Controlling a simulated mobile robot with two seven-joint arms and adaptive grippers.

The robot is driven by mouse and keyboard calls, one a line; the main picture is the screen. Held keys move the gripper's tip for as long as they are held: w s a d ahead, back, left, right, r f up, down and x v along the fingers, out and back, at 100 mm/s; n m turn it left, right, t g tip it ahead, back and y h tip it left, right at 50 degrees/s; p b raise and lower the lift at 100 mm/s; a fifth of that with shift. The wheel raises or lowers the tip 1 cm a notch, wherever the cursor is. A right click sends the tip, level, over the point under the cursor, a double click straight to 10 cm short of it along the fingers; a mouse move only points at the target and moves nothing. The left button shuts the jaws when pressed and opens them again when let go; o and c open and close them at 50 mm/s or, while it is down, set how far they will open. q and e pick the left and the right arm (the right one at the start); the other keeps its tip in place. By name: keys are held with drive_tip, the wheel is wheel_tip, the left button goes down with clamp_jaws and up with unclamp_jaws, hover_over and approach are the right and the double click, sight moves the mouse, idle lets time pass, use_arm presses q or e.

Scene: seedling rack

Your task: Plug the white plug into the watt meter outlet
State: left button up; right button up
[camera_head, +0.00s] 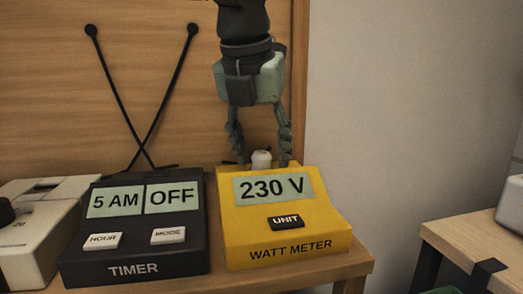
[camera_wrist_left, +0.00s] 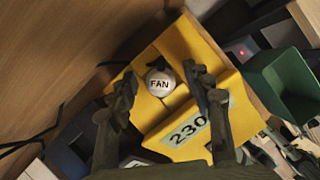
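The white plug (camera_wrist_left: 159,83), marked FAN, is at the back part of the yellow watt meter (camera_head: 288,250). In the head view the plug (camera_head: 261,158) stands just behind the 230 V display. The watt meter also shows in the left wrist view (camera_wrist_left: 176,42). My left gripper (camera_head: 262,161) points down over the plug. In the left wrist view its fingers (camera_wrist_left: 160,76) are apart, one on each side of the plug, with gaps visible. The outlet is hidden, and I cannot tell how deep the plug sits. My right gripper is not in view.
A black timer (camera_head: 134,250) stands left of the watt meter, with a pale device (camera_head: 42,236) beyond it. Two black cords (camera_head: 119,95) cross on the wooden back panel (camera_head: 50,90). A second wooden table (camera_head: 470,235) is at the right, across a gap.

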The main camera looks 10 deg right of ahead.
use_arm(q)
drive_tip(key=v, duration=1.2)
drive_tip(key=shift+s, duration=0.1)
